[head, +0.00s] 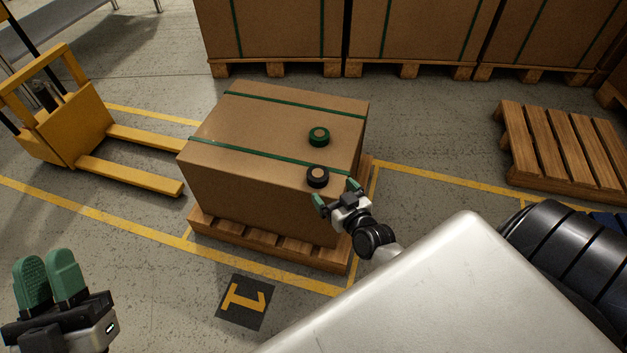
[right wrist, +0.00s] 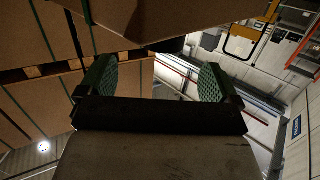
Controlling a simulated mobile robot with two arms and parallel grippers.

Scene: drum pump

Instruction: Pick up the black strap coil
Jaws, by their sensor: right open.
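The black strap coil (head: 317,177) lies flat on top of the large cardboard box (head: 240,195), near its right front edge. It is a dark ring with a tan centre. My right gripper (head: 336,191) is open and empty, just to the right and front of the coil in the head view. Whether a finger touches the coil, I cannot tell. In the right wrist view my right gripper (right wrist: 156,70) shows its green pads wide apart with nothing between them; the coil is not seen there. My left gripper (head: 49,258) is at the lower left, away from the box.
Green straps (head: 262,157) cross the box, which stands on a wooden pallet (head: 270,240). A yellow pallet jack (head: 70,130) is at left, an empty pallet (head: 560,150) at right, strapped boxes (head: 415,35) behind.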

